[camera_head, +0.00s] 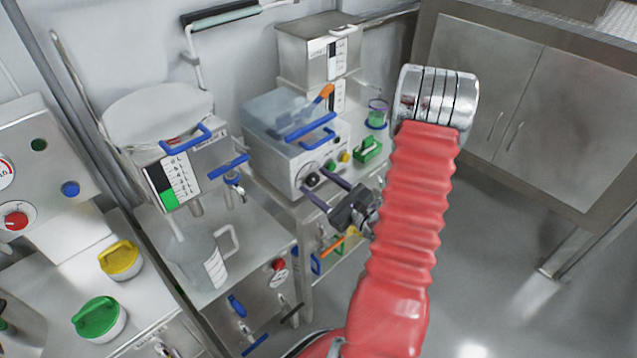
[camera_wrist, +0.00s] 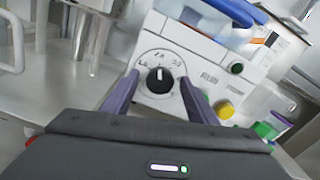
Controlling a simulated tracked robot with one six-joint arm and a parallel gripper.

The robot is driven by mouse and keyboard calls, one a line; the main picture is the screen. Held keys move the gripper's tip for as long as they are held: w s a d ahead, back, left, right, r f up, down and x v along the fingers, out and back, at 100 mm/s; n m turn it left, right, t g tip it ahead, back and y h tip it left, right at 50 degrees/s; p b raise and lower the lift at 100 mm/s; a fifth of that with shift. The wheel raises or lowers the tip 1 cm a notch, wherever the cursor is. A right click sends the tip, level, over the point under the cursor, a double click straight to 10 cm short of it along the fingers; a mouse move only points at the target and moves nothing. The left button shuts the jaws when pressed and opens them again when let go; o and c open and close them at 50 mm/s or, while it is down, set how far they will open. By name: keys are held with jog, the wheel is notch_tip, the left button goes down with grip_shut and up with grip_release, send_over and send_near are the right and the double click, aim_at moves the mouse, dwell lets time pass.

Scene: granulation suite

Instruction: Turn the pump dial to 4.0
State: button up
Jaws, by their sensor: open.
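The pump dial (camera_wrist: 160,80) is a black round knob with a white pointer mark, set in a pale scale ring on the front of the white pump (camera_wrist: 205,58). The pointer points roughly straight up in the wrist view; the small scale numbers are hard to read. The dial also shows in the head view (camera_head: 311,179) on the pump's front face (camera_head: 290,172). My gripper (camera_head: 313,184) is open, its purple fingers pointing at the dial. In the wrist view the fingers (camera_wrist: 159,77) stand on both sides of the knob; I cannot tell whether they touch it.
Right of the dial are a yellow knob (camera_wrist: 225,109) and a green item (camera_wrist: 265,130). A blue handle (camera_head: 310,127) sits on the pump's top. Left stand a blue-handled vessel (camera_head: 190,172) and a clear jug (camera_head: 205,262). Open floor lies at lower right.

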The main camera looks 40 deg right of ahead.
jog(key=shift+w, duration=0.3)
jog(key=shift+c, duration=0.3)
jog(key=c, duration=0.9)
jog(key=shift+d, duration=0.2)
jog(key=shift+c, duration=0.5)
jog(key=shift+a, duration=0.15)
